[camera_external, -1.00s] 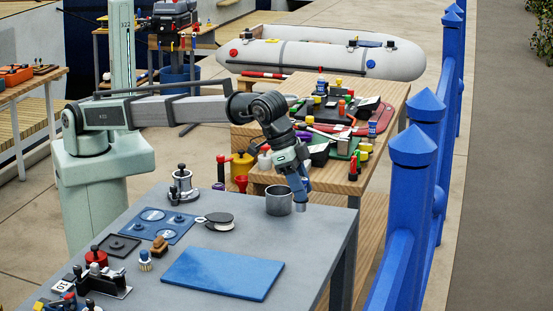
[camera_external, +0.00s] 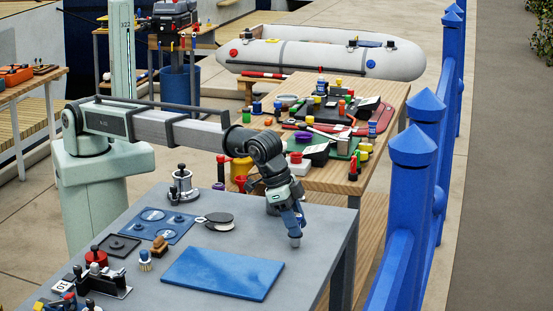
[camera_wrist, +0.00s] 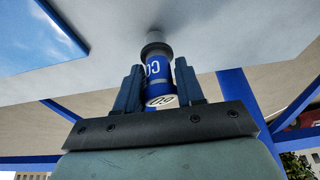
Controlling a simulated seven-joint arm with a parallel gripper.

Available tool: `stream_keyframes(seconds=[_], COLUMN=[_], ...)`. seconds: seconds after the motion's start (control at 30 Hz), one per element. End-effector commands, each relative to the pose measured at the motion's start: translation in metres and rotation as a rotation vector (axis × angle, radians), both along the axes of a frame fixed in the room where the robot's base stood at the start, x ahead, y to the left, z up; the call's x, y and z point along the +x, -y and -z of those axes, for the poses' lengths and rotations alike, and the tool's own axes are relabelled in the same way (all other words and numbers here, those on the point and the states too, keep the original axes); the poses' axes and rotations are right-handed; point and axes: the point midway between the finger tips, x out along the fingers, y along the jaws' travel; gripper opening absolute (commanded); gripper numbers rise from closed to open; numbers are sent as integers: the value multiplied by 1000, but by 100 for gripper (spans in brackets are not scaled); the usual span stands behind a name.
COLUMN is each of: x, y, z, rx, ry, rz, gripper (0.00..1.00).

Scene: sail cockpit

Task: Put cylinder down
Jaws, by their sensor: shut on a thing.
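The cylinder (camera_wrist: 158,68) is blue with white lettering and a grey end. In the wrist view it sits between the two fingers of my gripper (camera_wrist: 159,85), which is shut on it. Its grey end points at the grey tabletop (camera_wrist: 200,42); I cannot tell whether it touches. In the external view my gripper (camera_external: 294,222) points down over the right part of the grey table (camera_external: 315,232), right of the blue mat (camera_external: 222,272). There the cylinder's lower end (camera_external: 295,241) shows below the fingers.
A cluttered wooden table (camera_external: 330,178) stands behind. The tabletop right of the mat is clear.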

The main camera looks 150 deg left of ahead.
Motion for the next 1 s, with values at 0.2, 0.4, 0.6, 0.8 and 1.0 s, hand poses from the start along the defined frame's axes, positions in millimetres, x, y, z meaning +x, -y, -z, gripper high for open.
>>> stream_keyframes(seconds=[0.2, 0.4, 0.6, 0.8, 1.0], x=[0, 0, 0, 0, 0], y=[0, 0, 0, 0, 0], z=[4, 7, 7, 7, 4], rx=[1, 0, 0, 0, 1], ry=[1, 0, 0, 0, 1], rz=[0, 0, 0, 0, 0], gripper=[4, 4, 54, 63, 63])
